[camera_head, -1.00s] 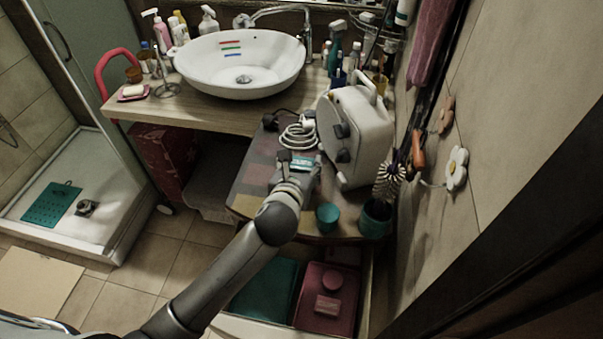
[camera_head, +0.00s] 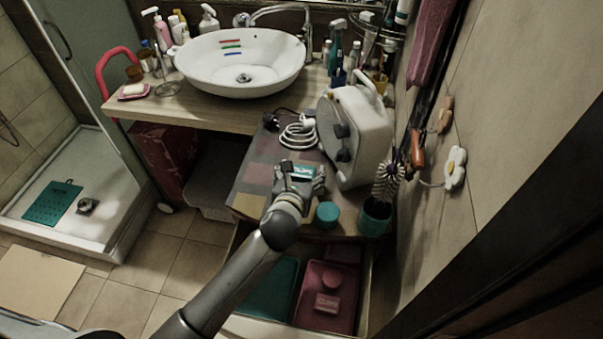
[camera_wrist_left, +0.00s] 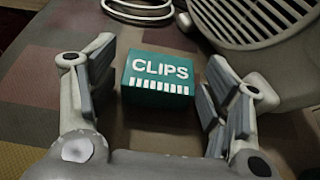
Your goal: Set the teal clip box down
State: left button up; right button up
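The teal clip box (camera_head: 302,170) rests on the patchwork-topped low cabinet (camera_head: 262,160), in front of the white heater-like appliance. In the left wrist view the clip box (camera_wrist_left: 158,85) shows its white "CLIPS" label and sits upright between the fingers. My left gripper (camera_head: 300,176) is open around it. In the left wrist view the left gripper (camera_wrist_left: 160,62) has a clear gap between each finger pad and the box. My right gripper is not in view.
The white appliance (camera_head: 358,135) stands close on the right, with a coiled white cable (camera_head: 298,133) behind the box. A teal round container (camera_head: 327,213) and a brush holder (camera_head: 375,217) stand near the front right edge. Below, an open drawer holds a pink tray (camera_head: 311,316).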

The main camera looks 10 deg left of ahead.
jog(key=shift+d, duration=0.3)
pick_arm(q)
jog(key=shift+r, duration=0.1)
